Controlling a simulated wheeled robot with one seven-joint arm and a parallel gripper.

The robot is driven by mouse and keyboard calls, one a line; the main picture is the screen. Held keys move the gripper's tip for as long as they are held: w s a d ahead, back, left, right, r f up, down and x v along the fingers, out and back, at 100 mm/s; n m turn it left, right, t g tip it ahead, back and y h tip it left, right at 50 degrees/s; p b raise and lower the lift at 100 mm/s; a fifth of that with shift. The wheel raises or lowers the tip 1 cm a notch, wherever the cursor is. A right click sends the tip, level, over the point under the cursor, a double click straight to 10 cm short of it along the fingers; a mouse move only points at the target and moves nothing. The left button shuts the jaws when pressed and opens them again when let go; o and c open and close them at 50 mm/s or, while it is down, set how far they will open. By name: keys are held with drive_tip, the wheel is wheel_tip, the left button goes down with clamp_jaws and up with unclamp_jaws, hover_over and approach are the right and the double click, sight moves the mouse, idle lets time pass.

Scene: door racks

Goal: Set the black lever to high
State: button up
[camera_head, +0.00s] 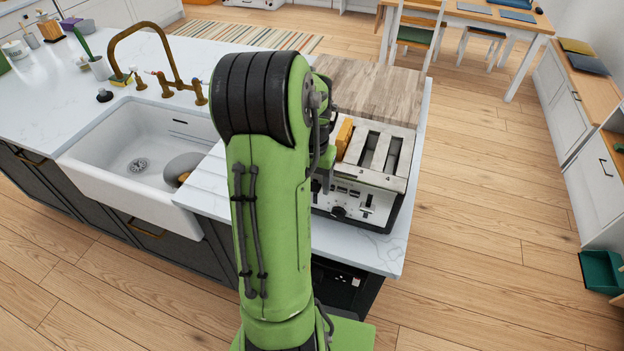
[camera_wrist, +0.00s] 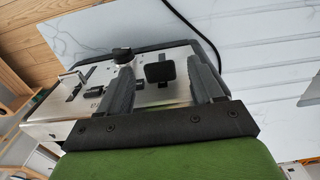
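A metal toaster (camera_head: 372,170) with several slots stands on the counter, and its control face also shows in the wrist view (camera_wrist: 140,93). A black lever (camera_wrist: 160,69) with a squarish head sits on that face. My gripper (camera_wrist: 162,72) is open, with one finger on each side of the lever and gaps between them. In the head view my green arm hides the toaster's left part and most of my gripper.
A black round knob (camera_wrist: 122,55) sits close to one finger. A second lever (camera_wrist: 73,82) is farther along the face. Brown bread (camera_head: 344,138) stands in a slot. A wooden board (camera_head: 370,88) lies behind the toaster; a white sink (camera_head: 140,160) is to the left.

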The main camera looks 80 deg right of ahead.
wheel_tip(320, 180, up, 16)
drive_tip(key=p, duration=0.2)
drive_tip(key=shift+f, duration=0.15)
idle(0.5)
